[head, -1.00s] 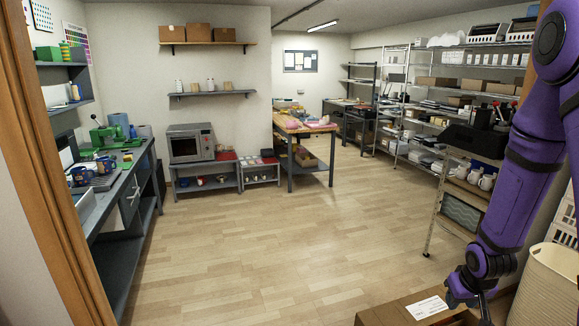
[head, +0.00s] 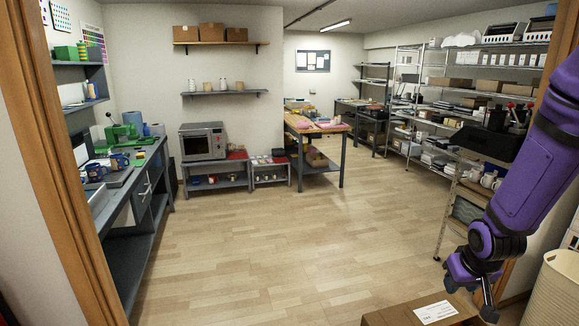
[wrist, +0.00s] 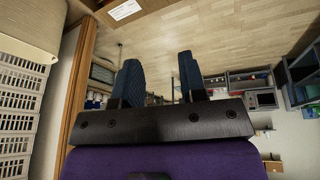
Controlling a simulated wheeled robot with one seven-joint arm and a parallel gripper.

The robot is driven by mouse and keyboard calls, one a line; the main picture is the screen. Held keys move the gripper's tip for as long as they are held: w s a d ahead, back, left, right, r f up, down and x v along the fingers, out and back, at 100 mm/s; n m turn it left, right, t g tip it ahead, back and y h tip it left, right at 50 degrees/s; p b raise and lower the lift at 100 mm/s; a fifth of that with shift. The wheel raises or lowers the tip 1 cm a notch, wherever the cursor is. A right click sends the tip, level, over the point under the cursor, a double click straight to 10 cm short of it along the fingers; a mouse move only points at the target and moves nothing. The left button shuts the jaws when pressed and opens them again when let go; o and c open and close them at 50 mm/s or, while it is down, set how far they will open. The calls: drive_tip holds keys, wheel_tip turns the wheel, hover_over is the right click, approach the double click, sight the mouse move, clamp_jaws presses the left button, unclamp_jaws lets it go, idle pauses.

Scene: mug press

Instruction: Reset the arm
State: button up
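My purple arm hangs down the right side of the head view, with my gripper (head: 472,298) low at the right, above a cardboard box (head: 415,313). In the wrist view my gripper (wrist: 159,76) shows two dark, ribbed fingers spread apart with nothing between them. The gripper is open and empty. The box top with its white label also shows at the upper edge of the wrist view.
A wooden door frame (head: 62,170) stands close on the left, and a white basket (head: 553,290) is close at the lower right. A workbench with a green press (head: 124,134) lines the left wall. Wire shelving (head: 447,200) lines the right. The middle floor (head: 290,235) is clear.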

drive_tip(key=s+a+r, duration=0.4)
drive_tip(key=s+r, duration=0.5)
drive_tip(key=r, duration=0.4)
drive_tip(key=s+a+r+t+y, duration=0.1)
drive_tip(key=s+a+r, duration=0.3)
drive_tip(key=s+r, duration=0.6)
wheel_tip(320, 180, up, 4)
drive_tip(key=shift+s+a, duration=0.2)
drive_tip(key=shift+s, duration=0.1)
